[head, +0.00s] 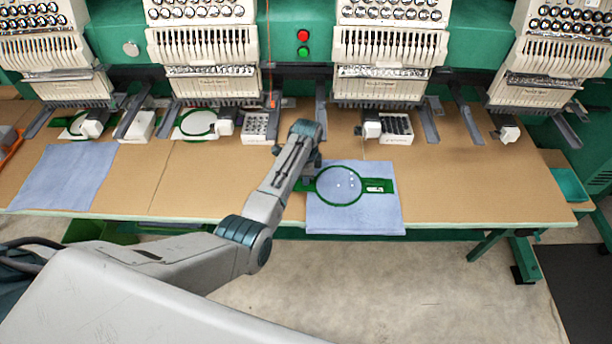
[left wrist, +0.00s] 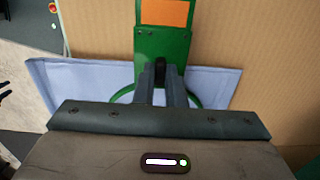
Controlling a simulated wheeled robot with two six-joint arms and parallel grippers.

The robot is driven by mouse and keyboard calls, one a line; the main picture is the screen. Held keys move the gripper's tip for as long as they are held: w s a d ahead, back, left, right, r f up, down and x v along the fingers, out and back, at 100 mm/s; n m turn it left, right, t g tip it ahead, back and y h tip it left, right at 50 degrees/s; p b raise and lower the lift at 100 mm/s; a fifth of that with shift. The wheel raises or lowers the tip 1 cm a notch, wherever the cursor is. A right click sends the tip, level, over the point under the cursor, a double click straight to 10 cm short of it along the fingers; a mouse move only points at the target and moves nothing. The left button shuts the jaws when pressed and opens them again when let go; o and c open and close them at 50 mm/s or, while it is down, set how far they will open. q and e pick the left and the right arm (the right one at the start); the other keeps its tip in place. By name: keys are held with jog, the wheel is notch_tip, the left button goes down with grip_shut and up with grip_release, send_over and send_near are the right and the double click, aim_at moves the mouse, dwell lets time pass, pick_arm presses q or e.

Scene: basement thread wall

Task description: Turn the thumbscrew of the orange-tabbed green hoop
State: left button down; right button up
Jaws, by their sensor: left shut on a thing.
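The green hoop (head: 362,199) lies on a blue cloth (head: 355,222) near the table's front edge. In the left wrist view its green bracket (left wrist: 163,44) carries an orange tab (left wrist: 165,13); my arm hides this tab in the head view. My left gripper (left wrist: 161,83) is over the bracket's near end, its two fingers shut on the dark thumbscrew (left wrist: 161,71), which shows only partly between them. In the head view the left gripper (head: 309,172) is at the hoop's left side, partly hidden by its own wrist. My right gripper is not in view.
A second bracket with a white label (head: 377,186) sticks out right of the hoop. Embroidery heads (head: 203,55) line the back. Another blue cloth (head: 68,177) lies at the left. The brown tabletop (head: 480,185) is clear at the right.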

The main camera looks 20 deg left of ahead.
pick_arm(q)
jog(key=c, duration=1.5)
grip_release()
jog(key=shift+d+r+b, duration=0.1)
jog(key=shift+r+b, duration=1.45)
jog(key=shift+r, duration=3.85)
jog(key=shift+f, duration=0.1)
